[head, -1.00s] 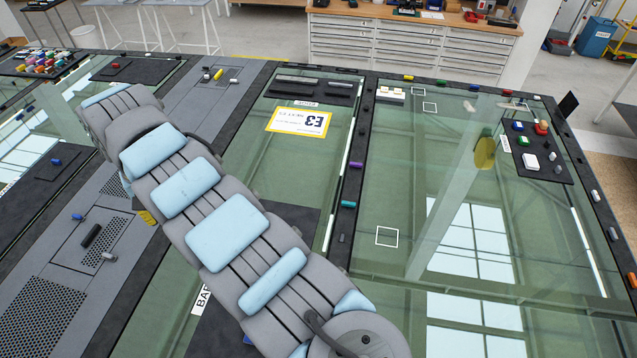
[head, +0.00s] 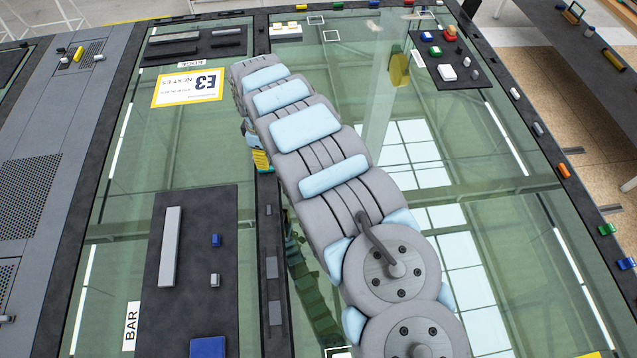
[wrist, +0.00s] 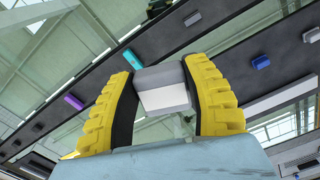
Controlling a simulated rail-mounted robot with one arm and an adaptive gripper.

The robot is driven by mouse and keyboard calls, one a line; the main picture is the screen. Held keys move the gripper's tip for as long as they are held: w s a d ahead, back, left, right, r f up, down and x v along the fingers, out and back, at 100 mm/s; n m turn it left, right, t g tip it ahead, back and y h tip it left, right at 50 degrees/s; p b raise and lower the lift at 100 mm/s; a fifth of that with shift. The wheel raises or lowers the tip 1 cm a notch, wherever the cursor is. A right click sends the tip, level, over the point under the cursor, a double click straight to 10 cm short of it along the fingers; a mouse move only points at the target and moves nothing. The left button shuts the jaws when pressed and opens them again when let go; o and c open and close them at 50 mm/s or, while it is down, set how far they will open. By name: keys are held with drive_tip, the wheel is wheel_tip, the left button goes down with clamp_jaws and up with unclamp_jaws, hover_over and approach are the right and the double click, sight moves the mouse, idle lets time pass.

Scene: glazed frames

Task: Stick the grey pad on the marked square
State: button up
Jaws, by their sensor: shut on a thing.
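My gripper (wrist: 160,80) is shut on the grey pad (wrist: 162,100), a small block with a paler face, held between the two yellow ribbed fingers in the wrist view. In the head view only a bit of my gripper (head: 261,160) shows, over the dark bar between two glass panes; the pad is hidden there. Another white outline (head: 338,351) is cut off at the bottom edge. Which is the task's square, I cannot tell.
A dark mat (head: 190,290) with a grey bar and small blocks lies on the left pane. A dark board (head: 450,72) with coloured pieces lies at the right. In the wrist view, purple (wrist: 73,101) and teal (wrist: 132,59) blocks sit on a dark bar.

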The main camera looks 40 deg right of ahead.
drive_tip(key=s+d+f+n+b, duration=0.1)
drive_tip(key=s+d+f, duration=0.2)
drive_tip(key=s+d+f+n+b, duration=0.1)
drive_tip(key=s+d+f, duration=0.2)
drive_tip(key=f, duration=0.1)
drive_tip(key=s+d+f+n+b, duration=0.1)
drive_tip(key=s+d+f, duration=0.3)
drive_tip(key=shift+f+n, duration=0.25)
drive_tip(key=shift+n, duration=0.05)
drive_tip(key=shift+s+d+f, duration=0.15)
drive_tip(key=shift+s+d, duration=0.1)
drive_tip(key=shift+d, duration=0.05)
drive_tip(key=shift+f+b, duration=0.45)
drive_tip(key=shift+f, duration=1.3)
drive_tip(key=shift+f, duration=0.1)
drive_tip(key=shift+f+b, duration=0.5)
drive_tip(key=shift+f, duration=0.55)
drive_tip(key=shift+f, duration=0.2)
drive_tip(key=shift+f, duration=0.4)
